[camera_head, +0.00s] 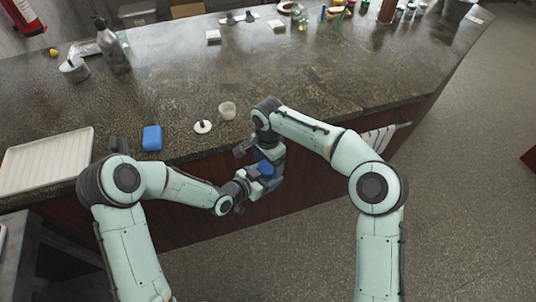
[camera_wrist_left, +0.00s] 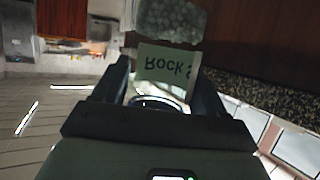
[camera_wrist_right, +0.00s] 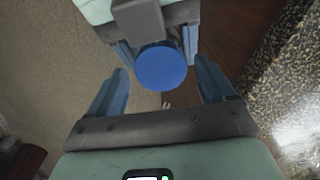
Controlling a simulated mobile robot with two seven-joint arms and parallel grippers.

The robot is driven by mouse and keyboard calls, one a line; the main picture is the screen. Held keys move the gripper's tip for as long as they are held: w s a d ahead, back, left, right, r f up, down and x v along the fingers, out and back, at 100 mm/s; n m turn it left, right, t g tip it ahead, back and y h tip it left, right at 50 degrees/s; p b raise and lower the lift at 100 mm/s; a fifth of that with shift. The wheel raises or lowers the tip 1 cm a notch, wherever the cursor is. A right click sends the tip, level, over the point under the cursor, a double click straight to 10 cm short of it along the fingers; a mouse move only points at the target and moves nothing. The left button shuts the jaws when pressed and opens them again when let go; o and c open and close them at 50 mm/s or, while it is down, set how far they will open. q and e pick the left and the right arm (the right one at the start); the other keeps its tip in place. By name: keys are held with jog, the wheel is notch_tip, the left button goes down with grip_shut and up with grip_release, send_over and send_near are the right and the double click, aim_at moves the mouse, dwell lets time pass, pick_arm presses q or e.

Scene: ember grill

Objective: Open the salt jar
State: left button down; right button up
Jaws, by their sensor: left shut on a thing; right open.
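The salt jar has a blue round lid (camera_wrist_right: 162,68), which is on it in the right wrist view. Its pale label (camera_wrist_left: 167,63) reads "Rock S…", upside down in the left wrist view, beside clear glass with whitish grains (camera_wrist_left: 170,20). My left gripper (camera_head: 256,182) is shut on the jar and holds it off the counter, in front of the counter's edge. My right gripper (camera_wrist_right: 160,76) is open. Its fingers lie either side of the lid, with gaps visible on both sides. In the head view the arms hide most of the jar.
The counter (camera_head: 320,75) lies just beyond the grippers. Near its front edge are a blue block (camera_head: 152,138), a white disc with a knob (camera_head: 203,127), a small cup (camera_head: 227,111) and a white tray (camera_head: 45,160). A bottle (camera_head: 112,48) stands farther back.

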jog(key=shift+f, duration=0.35)
jog(key=c, duration=1.1)
jog(key=n, duration=0.7)
jog(key=shift+r, duration=0.1)
jog(key=o, duration=1.2)
